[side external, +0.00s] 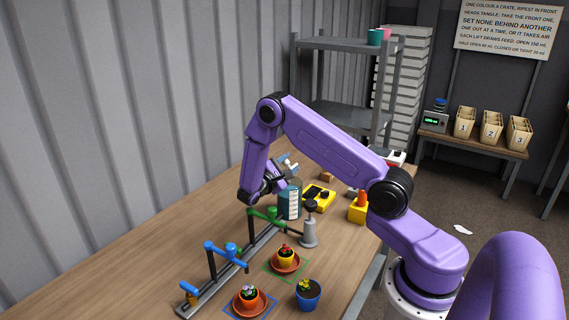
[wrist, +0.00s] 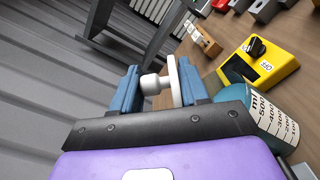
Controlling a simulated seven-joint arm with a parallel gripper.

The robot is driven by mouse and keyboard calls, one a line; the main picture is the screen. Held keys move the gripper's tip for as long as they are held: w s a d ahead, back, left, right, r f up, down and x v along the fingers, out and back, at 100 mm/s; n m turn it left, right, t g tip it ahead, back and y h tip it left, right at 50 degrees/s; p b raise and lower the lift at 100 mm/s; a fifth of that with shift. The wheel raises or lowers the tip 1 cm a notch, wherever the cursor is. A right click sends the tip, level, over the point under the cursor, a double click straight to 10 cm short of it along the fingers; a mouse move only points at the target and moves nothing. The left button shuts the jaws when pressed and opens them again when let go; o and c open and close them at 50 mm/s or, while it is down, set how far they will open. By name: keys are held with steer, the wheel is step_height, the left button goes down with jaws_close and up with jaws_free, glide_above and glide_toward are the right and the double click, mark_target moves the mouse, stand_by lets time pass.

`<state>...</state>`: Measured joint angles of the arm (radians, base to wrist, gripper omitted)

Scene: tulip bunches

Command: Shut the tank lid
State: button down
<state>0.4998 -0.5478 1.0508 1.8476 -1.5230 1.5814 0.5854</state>
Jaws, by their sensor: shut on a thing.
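The tank (side external: 283,204) is a teal cylinder with a white millilitre scale, standing on the bench behind the green valve. It also shows at the lower right of the wrist view (wrist: 238,72). The lid (wrist: 173,82) is a white disc with a round knob, seen edge-on in the wrist view. My gripper (wrist: 158,82) is shut on the lid, with its blue fingers on either side of the disc and knob. In the side view my gripper (side external: 287,162) is beside and above the tank, pointing up and to the right. The tank's top is partly hidden.
A yellow box with a black knob (side external: 318,197) stands right of the tank. A grey post with a dark top (side external: 309,231) is in front. Blue and green valves (side external: 229,250) sit on a rail. Potted flowers (side external: 286,258) are at the front. The left bench is clear.

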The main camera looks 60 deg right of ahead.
steer(key=shift+s+m, duration=0.1)
steer(key=shift+m, duration=0.5)
steer(key=shift+f, duration=0.1)
steer(key=c, duration=0.8)
jaws_free()
steer(key=shift+s, duration=0.1)
steer(key=a, duration=0.7)
steer(key=shift+a, duration=0.3)
